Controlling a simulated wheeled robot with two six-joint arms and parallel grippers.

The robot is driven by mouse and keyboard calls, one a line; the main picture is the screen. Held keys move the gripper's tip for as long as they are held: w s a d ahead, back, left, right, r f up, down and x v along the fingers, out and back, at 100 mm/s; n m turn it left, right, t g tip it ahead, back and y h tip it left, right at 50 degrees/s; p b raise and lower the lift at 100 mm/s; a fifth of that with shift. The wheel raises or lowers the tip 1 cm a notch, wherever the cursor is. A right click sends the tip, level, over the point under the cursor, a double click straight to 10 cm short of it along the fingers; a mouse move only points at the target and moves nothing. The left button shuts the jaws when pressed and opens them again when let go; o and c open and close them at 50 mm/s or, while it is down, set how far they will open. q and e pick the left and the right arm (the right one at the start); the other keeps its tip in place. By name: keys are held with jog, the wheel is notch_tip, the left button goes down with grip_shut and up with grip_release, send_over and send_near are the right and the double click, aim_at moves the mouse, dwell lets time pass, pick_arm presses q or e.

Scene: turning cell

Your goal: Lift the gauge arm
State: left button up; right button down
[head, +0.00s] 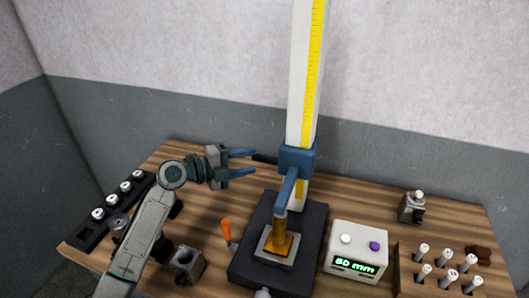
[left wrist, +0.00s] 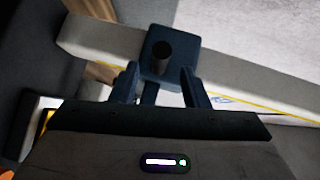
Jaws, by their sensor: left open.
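The height gauge has a tall white column with a yellow scale (head: 304,80) on a black base (head: 305,245). Its blue gauge arm (head: 288,188) reaches forward and down from a blue slider (head: 297,159), with its tip just over a brass workpiece (head: 282,242). A black handle (head: 265,158) sticks out left from the slider. In the left wrist view the handle (left wrist: 162,56) points toward the camera in front of the slider (left wrist: 174,45). My left gripper (head: 254,162) is open, just left of the handle; its fingers (left wrist: 159,78) show on either side below it. My right gripper is not in view.
A display box (head: 357,250) reading 50 mm stands right of the base. A pin rack (head: 445,275) is at the right, a small metal block (head: 413,207) behind it. An orange-handled tool (head: 227,232) and a grey block (head: 186,262) are at left, beyond them a black rack (head: 95,225).

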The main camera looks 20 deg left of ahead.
aim_at(259, 158)
pick_arm(q)
jog(key=x, duration=0.1)
jog(key=p+x, duration=0.2)
jog(key=x, duration=0.1)
jog(key=shift+r, duration=0.2)
jog(key=shift+w+d+f+p, duration=0.15)
jog(key=shift+w+d+p, duration=0.25)
jog(key=shift+d, duration=0.05)
jog(key=shift+w+d+f, duration=0.2)
grip_shut()
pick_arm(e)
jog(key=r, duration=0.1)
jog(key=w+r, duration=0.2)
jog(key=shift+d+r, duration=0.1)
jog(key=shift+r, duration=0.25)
